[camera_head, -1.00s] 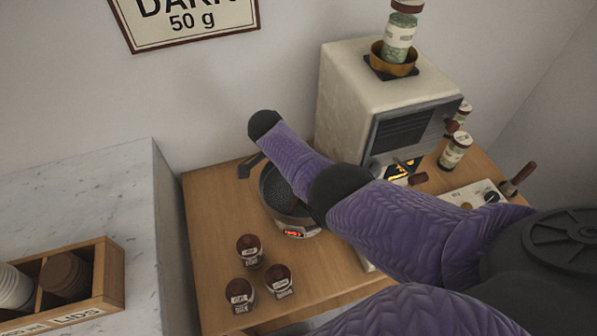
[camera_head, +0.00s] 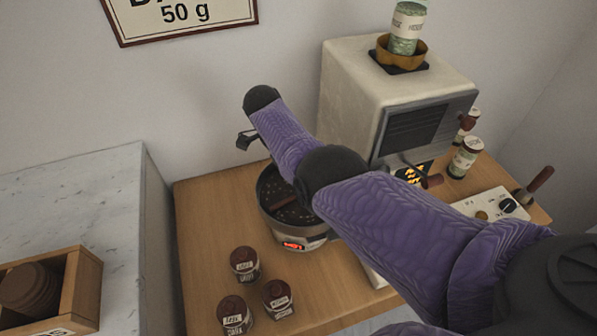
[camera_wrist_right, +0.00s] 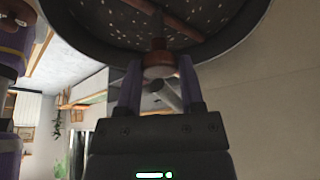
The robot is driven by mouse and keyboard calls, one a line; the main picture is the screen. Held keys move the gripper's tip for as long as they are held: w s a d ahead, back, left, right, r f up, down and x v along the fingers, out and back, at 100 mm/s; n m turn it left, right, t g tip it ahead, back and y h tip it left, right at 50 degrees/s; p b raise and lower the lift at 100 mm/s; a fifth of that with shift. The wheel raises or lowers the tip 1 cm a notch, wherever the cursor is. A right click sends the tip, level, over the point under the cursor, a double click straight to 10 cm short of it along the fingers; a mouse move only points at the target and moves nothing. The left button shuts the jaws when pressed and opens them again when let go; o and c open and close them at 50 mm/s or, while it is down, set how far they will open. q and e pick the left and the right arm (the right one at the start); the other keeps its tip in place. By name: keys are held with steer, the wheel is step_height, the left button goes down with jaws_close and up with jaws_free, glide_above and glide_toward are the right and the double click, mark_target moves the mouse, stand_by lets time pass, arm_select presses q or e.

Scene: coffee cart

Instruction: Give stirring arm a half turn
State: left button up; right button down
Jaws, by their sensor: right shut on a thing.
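A round dark pan (camera_head: 268,222) with a lit orange display on its base stands on the wooden counter, partly behind my right forearm. The stirring arm (camera_head: 284,203), a brown bar, lies across its speckled inside; it also shows in the right wrist view (camera_wrist_right: 180,18). In that view my right gripper (camera_wrist_right: 160,80) has its fingers on either side of a reddish-brown knob (camera_wrist_right: 158,62) at the pan's rim, and is shut on it. In the head view, my arm hides most of this gripper. My left gripper is not in view.
A cream machine (camera_head: 350,90) with a jar (camera_head: 407,28) on top stands right of the pan. Several small brown-lidded jars (camera_head: 244,262) stand in front of the pan. A wooden cup box (camera_head: 85,285) sits on the marble block (camera_head: 100,195) at left.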

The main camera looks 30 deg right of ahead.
stand_by(0.5)
steer(key=shift+c, duration=1.2)
jaws_free()
steer(key=shift+r, duration=0.1)
steer(key=b+v, duration=0.1)
steer(key=v, duration=0.8)
steer(key=shift+r, duration=0.35)
steer(key=shift+w, duration=0.1)
